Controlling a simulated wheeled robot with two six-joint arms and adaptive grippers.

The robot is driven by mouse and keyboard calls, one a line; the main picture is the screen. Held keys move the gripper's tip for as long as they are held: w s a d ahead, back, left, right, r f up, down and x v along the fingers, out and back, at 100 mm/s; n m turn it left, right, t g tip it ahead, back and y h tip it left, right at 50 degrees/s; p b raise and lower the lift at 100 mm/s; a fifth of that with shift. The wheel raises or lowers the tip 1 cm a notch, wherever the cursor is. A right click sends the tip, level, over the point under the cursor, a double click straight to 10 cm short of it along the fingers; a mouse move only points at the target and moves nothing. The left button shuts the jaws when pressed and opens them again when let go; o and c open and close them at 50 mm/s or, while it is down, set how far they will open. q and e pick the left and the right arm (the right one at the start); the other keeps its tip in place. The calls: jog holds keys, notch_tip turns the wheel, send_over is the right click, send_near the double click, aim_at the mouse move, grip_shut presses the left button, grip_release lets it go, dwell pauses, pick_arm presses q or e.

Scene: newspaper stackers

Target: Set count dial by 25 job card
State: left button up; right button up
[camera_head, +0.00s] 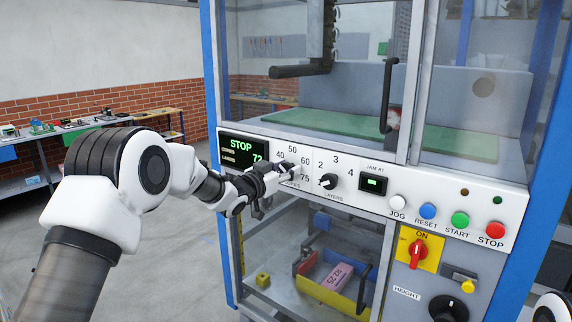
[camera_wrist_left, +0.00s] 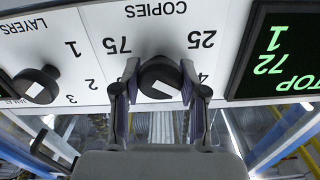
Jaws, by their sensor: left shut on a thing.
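The copies dial, a black knob (camera_wrist_left: 160,73), shows upside down between the 75 and 25 labels in the left wrist view. My left gripper (camera_head: 278,173) is shut on this knob, with one finger on each side; its fingers also show in the left wrist view (camera_wrist_left: 160,88). A white mark shows on the knob, but I cannot tell which number it points to. The gripper hides much of the dial in the head view. The green display (camera_head: 243,150) reads STOP and 72. My right gripper is out of view.
The layers knob (camera_head: 328,181) is just right of the copies dial. Jog, reset, start (camera_head: 460,219) and stop (camera_head: 497,228) buttons line the panel's right. A red switch (camera_head: 417,252) sits below. A pink printed block (camera_head: 338,276) lies in a coloured bin under the panel.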

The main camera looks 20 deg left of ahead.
pick_arm(q)
jog(key=n+p, duration=0.1)
jog(key=n, duration=0.2)
jog(key=shift+r+n+p, duration=0.1)
jog(key=shift+n+p, duration=0.2)
jog(key=n+p, duration=0.1)
jog(key=n, duration=0.1)
jog(key=shift+n, duration=0.4)
jog(key=n, duration=0.2)
jog(key=shift+a+n, duration=0.1)
jog(key=shift+n, duration=0.3)
jog(key=shift+f+n+p, duration=0.2)
jog(key=shift+n+p, duration=0.1)
jog(key=shift+n, duration=1.6)
jog(key=o, duration=1.1)
jog(key=shift+w, duration=0.1)
jog(key=shift+o, duration=0.2)
jog(key=v, duration=1.2)
